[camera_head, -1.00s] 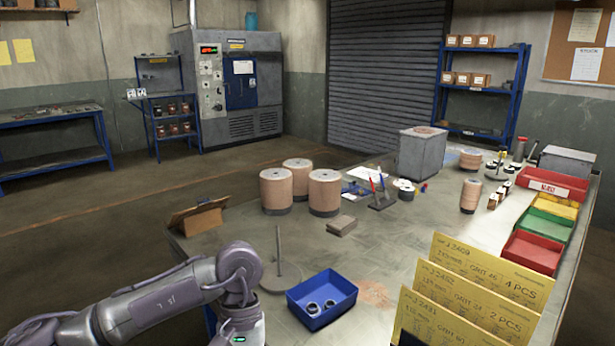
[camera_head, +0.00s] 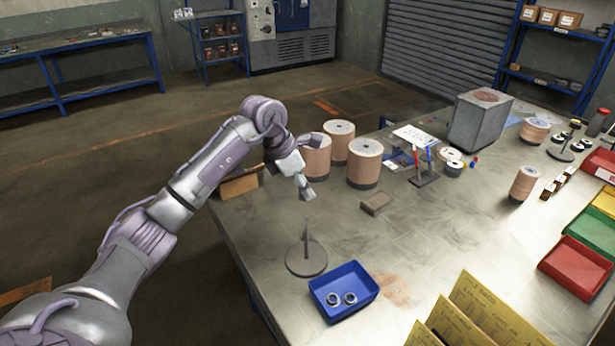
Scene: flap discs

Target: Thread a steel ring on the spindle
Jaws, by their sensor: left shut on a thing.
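The spindle (camera_head: 307,238) is a thin grey upright post on a round flat base (camera_head: 306,259), and no ring shows on it. The blue tray (camera_head: 358,303) stands just in front and to the right of it. Two steel rings, one on the left (camera_head: 332,300) and one on the right (camera_head: 349,298), lie in the tray. My left gripper (camera_head: 308,194) points down above the table, over and behind the spindle's top in the picture. It is shut on a small grey thing, seemingly a steel ring, hardly distinguishable from the fingertips. My right gripper is not in view.
Copper-coloured discs stacked in drums (camera_head: 364,163) stand behind the gripper. A small grey-brown block (camera_head: 377,202) lies right of it. A cardboard piece (camera_head: 239,183) is at the left edge. Yellow cards (camera_head: 485,315) stand front right.

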